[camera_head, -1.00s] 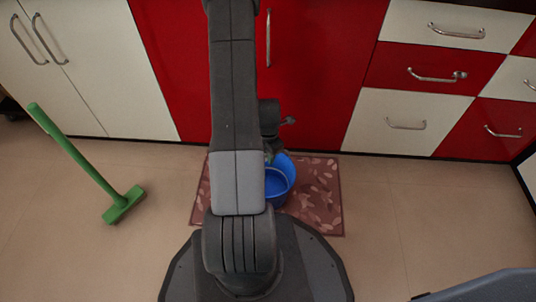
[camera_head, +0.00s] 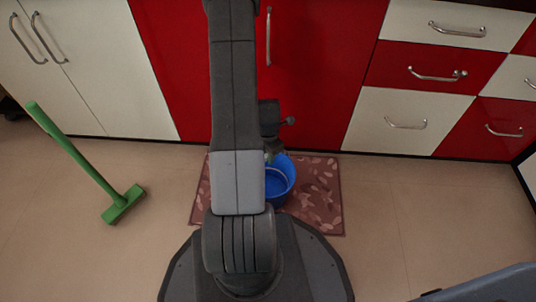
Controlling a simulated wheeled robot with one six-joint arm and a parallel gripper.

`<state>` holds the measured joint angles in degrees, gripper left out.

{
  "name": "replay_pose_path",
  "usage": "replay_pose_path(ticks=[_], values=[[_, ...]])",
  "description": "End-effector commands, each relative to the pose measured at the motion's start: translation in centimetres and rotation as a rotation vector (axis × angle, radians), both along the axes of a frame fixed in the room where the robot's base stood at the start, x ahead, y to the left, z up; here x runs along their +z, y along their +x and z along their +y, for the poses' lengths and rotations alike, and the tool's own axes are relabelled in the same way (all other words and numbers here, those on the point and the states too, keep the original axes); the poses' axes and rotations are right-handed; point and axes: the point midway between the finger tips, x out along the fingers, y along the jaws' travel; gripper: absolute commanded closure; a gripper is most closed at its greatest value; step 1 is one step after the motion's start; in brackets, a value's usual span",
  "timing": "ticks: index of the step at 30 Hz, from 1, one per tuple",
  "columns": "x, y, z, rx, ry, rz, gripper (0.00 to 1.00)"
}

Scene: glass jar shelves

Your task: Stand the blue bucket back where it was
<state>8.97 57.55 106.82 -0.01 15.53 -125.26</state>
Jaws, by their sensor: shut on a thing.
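The blue bucket (camera_head: 284,190) is at the reddish-brown leaf-patterned mat (camera_head: 322,190), in front of the red cabinet door. It looks close to upright with its open top facing up. My arm hides its left part. I cannot tell whether its base touches the mat. My gripper (camera_head: 271,154) is at the bucket's far rim, shut on it; the fingertips are small and partly hidden by my arm.
A green long-handled brush (camera_head: 122,205) stands tilted on the floor at left. Red and white cabinets (camera_head: 315,75) with metal handles line the back. The tiled floor right of the mat is clear. A grey object (camera_head: 490,286) shows at the lower right corner.

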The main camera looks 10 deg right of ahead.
Motion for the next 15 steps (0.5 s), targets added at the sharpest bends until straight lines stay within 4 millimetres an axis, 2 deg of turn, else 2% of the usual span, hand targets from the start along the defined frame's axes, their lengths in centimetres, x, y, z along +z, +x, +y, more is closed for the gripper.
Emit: replay_pose_path(ticks=[15], values=[[-0.59,0.04,0.00,0.000,0.000,-0.001,1.00]])
